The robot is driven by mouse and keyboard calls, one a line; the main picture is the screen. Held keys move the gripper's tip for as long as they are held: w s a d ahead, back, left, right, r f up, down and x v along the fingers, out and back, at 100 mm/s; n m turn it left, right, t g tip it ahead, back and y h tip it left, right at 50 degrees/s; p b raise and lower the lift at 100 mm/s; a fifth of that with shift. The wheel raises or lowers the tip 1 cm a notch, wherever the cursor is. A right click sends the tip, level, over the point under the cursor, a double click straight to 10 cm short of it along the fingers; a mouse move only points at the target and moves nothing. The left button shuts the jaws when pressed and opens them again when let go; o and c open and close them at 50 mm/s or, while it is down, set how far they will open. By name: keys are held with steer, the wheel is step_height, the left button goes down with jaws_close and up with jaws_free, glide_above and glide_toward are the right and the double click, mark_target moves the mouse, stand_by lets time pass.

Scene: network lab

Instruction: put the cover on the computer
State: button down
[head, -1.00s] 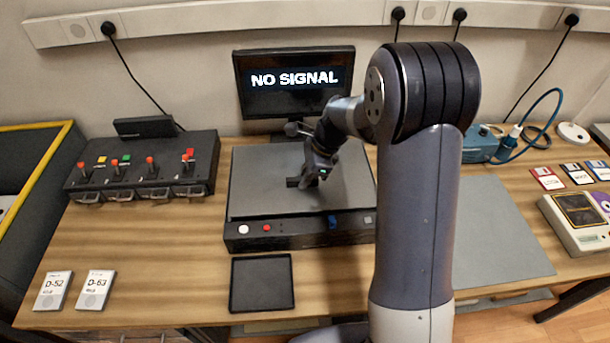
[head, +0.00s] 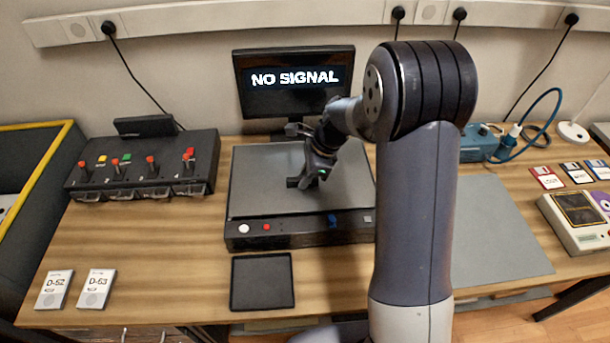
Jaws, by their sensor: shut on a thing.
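The computer (head: 290,232) is a low dark box on the table below the monitor, with white, red and blue controls on its front. The grey cover (head: 258,185) lies flat over its top and looks level with it. My gripper (head: 308,183) is at the middle of the cover, shut on the cover's small dark handle (head: 292,182). My arm hides the cover's right edge and part of the computer's right side, so I cannot tell the fit there.
A monitor (head: 294,100) reading "NO SIGNAL" stands close behind. A switch box (head: 145,170) is to the left. A black tray (head: 262,282) lies in front. A grey mat (head: 490,230) and a blue device (head: 480,143) are to the right.

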steer(key=shift+f, duration=0.45)
stand_by(0.7)
steer(key=c, duration=1.1)
jaws_free()
steer(key=shift+o, duration=0.2)
steer(key=shift+r, duration=0.15)
steer(key=shift+r+p, duration=3.25)
steer(key=shift+r, duration=0.7)
steer(key=shift+f, duration=0.15)
step_height(320, 180, down, 8)
steer(key=b, duration=0.6)
steer(key=shift+b, duration=0.4)
